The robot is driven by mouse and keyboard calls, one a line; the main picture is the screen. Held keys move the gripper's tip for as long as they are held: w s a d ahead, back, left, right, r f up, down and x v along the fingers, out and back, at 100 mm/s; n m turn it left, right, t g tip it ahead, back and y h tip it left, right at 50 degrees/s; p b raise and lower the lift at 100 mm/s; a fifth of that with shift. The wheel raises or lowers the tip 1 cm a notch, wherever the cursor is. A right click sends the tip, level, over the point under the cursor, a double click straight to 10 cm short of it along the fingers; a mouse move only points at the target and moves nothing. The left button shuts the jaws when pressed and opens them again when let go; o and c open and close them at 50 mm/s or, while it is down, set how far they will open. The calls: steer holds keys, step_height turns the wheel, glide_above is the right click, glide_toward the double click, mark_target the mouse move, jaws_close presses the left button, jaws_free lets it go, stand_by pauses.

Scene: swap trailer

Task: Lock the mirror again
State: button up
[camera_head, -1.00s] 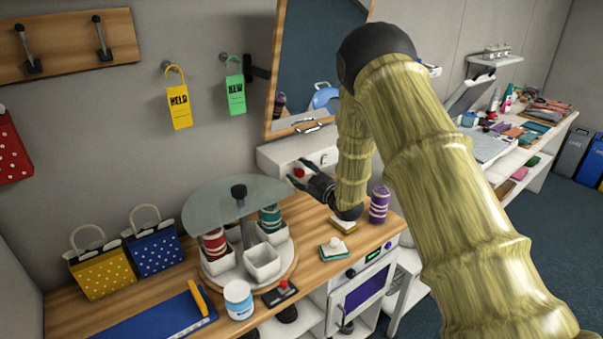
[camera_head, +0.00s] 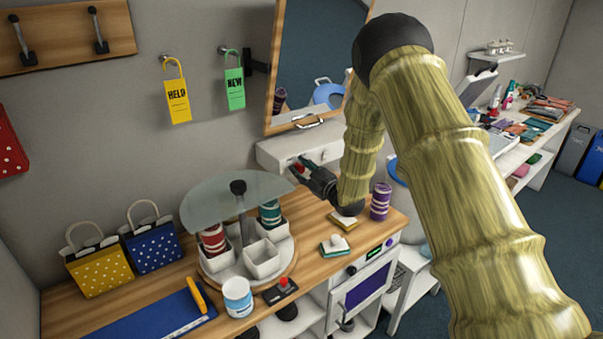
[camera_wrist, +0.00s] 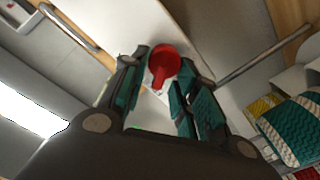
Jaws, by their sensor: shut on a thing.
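The mirror (camera_head: 322,55) in its wooden frame hangs on the wall, with a metal handle (camera_head: 308,122) at its lower edge. Below it is a white box (camera_head: 275,153). A red lever (camera_wrist: 163,62) with a round head and short stem shows at the box's face in the wrist view. My gripper (camera_head: 301,168) is at the front of this box. In the wrist view my gripper (camera_wrist: 160,88) has its fingers on either side of the lever's stem, shut on it. The head view mostly hides the lever behind the fingers.
Green and yellow tags (camera_head: 177,95) hang on the wall.

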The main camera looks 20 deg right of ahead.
steer(key=m, duration=0.1)
steer(key=m+b, duration=0.2)
steer(key=shift+w+d+m, duration=0.1)
steer(key=shift+d+m, duration=0.15)
steer(key=shift+m, duration=0.05)
steer(key=m, duration=0.1)
steer(key=m+b, duration=0.2)
steer(key=shift+w+d+m, duration=0.1)
steer(key=shift+d+m, duration=0.15)
steer(key=shift+m, duration=0.05)
steer(key=shift+w+d+m+b, duration=0.1)
steer(key=shift+d+m+b, duration=0.15)
steer(key=shift+m+b, duration=1.05)
steer(key=shift+w+d+m+b, duration=0.1)
steer(key=shift+d+m+b, duration=0.15)
steer(key=shift+m, duration=1.95)
steer(key=o, duration=1)
steer(key=shift+s+d, duration=0.1)
